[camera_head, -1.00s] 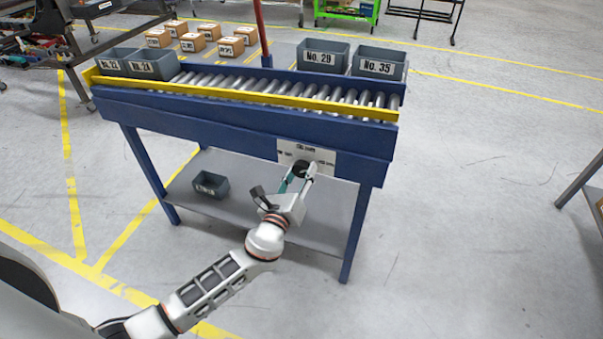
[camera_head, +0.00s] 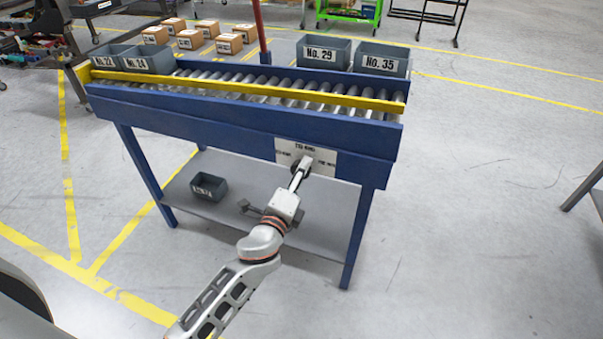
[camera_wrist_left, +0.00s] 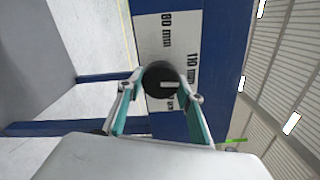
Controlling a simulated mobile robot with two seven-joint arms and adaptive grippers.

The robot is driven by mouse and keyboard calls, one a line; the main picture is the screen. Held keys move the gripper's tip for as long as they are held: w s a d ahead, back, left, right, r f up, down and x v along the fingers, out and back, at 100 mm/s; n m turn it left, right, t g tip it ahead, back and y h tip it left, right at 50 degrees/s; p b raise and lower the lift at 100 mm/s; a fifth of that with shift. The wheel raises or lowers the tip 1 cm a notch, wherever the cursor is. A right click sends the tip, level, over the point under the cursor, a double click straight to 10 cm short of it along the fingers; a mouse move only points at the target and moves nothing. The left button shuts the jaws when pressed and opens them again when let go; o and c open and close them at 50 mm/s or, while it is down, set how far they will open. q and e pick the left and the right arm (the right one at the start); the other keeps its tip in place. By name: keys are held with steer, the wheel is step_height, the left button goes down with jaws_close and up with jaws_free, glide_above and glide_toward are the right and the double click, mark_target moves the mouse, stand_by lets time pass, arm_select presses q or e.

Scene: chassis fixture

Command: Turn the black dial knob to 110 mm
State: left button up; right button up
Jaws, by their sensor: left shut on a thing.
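The black dial knob (camera_wrist_left: 157,72) sits on a white label plate (camera_head: 325,160) on the blue front beam of the conveyor table. In the left wrist view, the picture is turned sideways; the knob's white mark runs level, with one end towards the 110 mm print (camera_wrist_left: 191,67). Another mm print stands above the knob and a third, below it, is partly hidden. My left gripper (camera_head: 301,172) reaches up to the plate, its fingers on both sides of the knob and shut on it. In the head view it hides most of the knob. My right gripper is not in view.
The roller conveyor (camera_head: 235,88) carries grey bins at both ends, including No. 29 (camera_head: 323,53) and No. 35 (camera_head: 381,59). A small grey bin (camera_head: 208,187) stands on the lower shelf (camera_head: 322,222). Table legs flank my arm. The floor at right is mostly clear.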

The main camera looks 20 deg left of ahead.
arm_select(q)
steer(key=shift+n, duration=0.6)
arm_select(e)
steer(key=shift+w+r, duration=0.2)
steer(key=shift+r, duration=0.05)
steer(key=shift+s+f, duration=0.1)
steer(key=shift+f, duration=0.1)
arm_select(q)
steer(key=o, duration=1.1)
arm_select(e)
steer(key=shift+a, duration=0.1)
arm_select(q)
steer(key=s, duration=1.2)
steer(key=shift+a, duration=0.2)
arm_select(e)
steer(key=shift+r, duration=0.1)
